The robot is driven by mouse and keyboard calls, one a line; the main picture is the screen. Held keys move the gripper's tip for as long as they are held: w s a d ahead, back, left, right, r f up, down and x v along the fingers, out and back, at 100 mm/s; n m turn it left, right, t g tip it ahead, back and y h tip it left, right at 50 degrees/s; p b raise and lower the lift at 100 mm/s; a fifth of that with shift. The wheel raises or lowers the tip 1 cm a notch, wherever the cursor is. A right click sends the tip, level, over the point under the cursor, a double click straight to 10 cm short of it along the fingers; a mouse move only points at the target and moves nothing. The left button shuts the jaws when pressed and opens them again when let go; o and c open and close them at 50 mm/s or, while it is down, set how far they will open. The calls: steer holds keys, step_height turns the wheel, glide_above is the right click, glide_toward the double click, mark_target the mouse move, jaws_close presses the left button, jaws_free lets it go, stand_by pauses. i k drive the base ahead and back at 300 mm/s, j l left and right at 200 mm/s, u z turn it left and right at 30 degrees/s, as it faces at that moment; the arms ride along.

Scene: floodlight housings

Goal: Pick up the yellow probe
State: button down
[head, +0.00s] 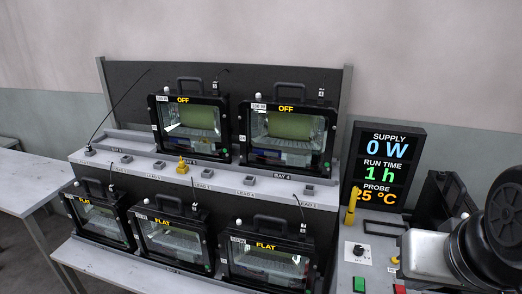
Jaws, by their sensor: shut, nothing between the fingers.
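The yellow probe (351,206) stands upright at the left end of the control desk on the right, just in front of the lower left part of the black display (384,165). Its lower end meets the desk; I cannot tell how it is held there. My gripper's fingers are not in view. Only a rounded black and silver part of my arm shows at the right edge, to the right of the probe and apart from it in the picture.
Several floodlight housings stand on a two-level rack, two marked OFF (190,120) above and others marked FLAT (175,235) below. A small yellow plug (182,165) sits on the rack ledge. A knob (358,249) and a green button (359,284) are on the desk.

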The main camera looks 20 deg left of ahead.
mark_target(355, 191)
steer(key=k+u, duration=0.2)
steer(key=u, duration=0.2)
steer(key=k+j+u, duration=0.1)
steer(key=k+u, duration=0.25)
steer(key=l+u, duration=0.1)
steer(key=u, duration=0.35)
steer(key=i+l+u, duration=0.1)
steer(key=u, duration=0.35)
steer(key=l+u, duration=0.25)
steer(key=u, duration=0.2)
steer(key=i+l, duration=0.4)
steer(key=k+l, duration=0.15)
steer(key=k, duration=0.3)
steer(key=z, duration=1.45)
steer(key=i+j+z, duration=0.15)
steer(key=j+z, duration=0.2)
steer(key=i+j+z, duration=0.15)
steer(key=j+z, duration=0.15)
steer(key=i, duration=0.15)
